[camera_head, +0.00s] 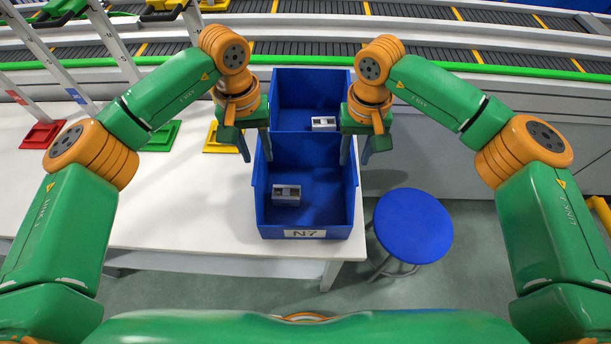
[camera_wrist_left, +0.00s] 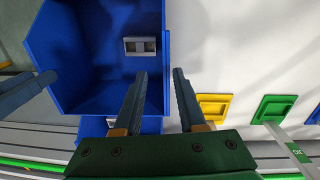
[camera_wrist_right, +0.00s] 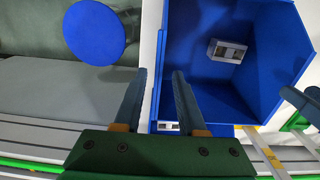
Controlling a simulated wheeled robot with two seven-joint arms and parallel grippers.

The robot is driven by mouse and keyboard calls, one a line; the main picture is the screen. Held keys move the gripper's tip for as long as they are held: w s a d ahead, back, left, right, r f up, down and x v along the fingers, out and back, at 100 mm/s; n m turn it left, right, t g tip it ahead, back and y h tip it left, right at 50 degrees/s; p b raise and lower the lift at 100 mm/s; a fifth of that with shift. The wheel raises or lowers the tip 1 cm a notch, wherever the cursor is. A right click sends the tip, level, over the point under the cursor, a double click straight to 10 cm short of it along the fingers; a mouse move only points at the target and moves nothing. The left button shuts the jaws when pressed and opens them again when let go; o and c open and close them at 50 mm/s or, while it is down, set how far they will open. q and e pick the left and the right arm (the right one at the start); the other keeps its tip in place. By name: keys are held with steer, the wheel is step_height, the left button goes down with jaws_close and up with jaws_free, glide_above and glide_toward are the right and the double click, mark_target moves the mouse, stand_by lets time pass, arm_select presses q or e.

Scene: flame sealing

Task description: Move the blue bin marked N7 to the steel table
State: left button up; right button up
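The blue bin marked N7 (camera_head: 305,234) stands upright at the right end of a white table, with a small grey block (camera_head: 286,195) inside. My left gripper (camera_head: 255,158) is open at the bin's left wall; in the left wrist view its fingers (camera_wrist_left: 158,75) lie on either side of the wall of the bin (camera_wrist_left: 95,60). My right gripper (camera_head: 355,160) is open at the right wall; in the right wrist view its fingers (camera_wrist_right: 159,75) lie on either side of that wall of the bin (camera_wrist_right: 270,60). Contact cannot be told. I cannot identify the steel table.
A second blue bin (camera_head: 295,90) with a grey block (camera_head: 323,124) stands directly behind. A blue round stool (camera_head: 412,226) is right of the white table (camera_head: 190,215). A conveyor (camera_head: 480,35) runs along the back. Green (camera_head: 160,136) and red (camera_head: 42,134) pieces lie left.

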arm_select(q)
steer(key=shift+w+a+f+m+y+b, duration=0.15)
steer(key=shift+f+m+y+b, duration=0.15)
steer(key=shift+f+b, duration=0.35)
arm_select(e)
step_height(320, 180, down, 2)
steer(key=shift+f, duration=0.1)
arm_select(q)
steer(key=shift+s+a+r+p, duration=0.1)
steer(key=shift+s+r+p, duration=0.05)
steer(key=shift+s+p, duration=0.15)
arm_select(e)
steer(key=shift+s+r, duration=0.2)
steer(key=shift+r, duration=0.1)
arm_select(q)
step_height(320, 180, down, 7)
steer(key=shift+w+f, duration=0.1)
steer(key=shift+w, duration=0.05)
arm_select(e)
glide_above(344, 196)
steer(key=f, duration=0.7)
steer(key=shift+w+d+f, duration=0.1)
steer(key=shift+w+f, duration=0.05)
steer(key=shift+w, duration=0.2)
arm_select(q)
jaws_close()
arm_select(e)
jaws_close()
